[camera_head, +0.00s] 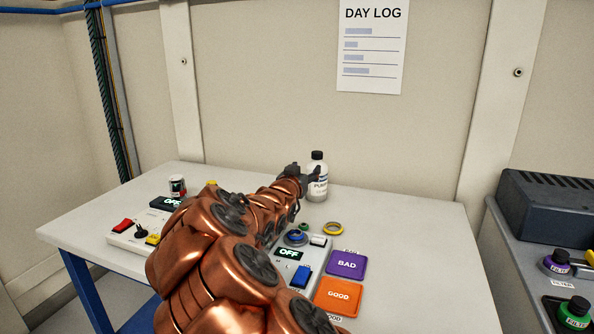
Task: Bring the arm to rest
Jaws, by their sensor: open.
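My copper-coloured arm reaches from the bottom of the head view across the white table (420,230) towards its far side. My gripper (305,172) is dark, small in view and open. Its fingers are at the white bottle with a black cap (318,157), and one finger overlaps the bottle's left side in the picture. The bottle stands upright near the back of the table. I cannot tell whether the fingers touch it or are around it.
A control box (305,262) reading OFF, a purple BAD pad (346,265) and an orange GOOD pad (338,295) lie right of my arm. A yellow ring (333,229) lies behind them. Another box with a red switch (122,225) and a can (178,186) are left. The table's right part is clear.

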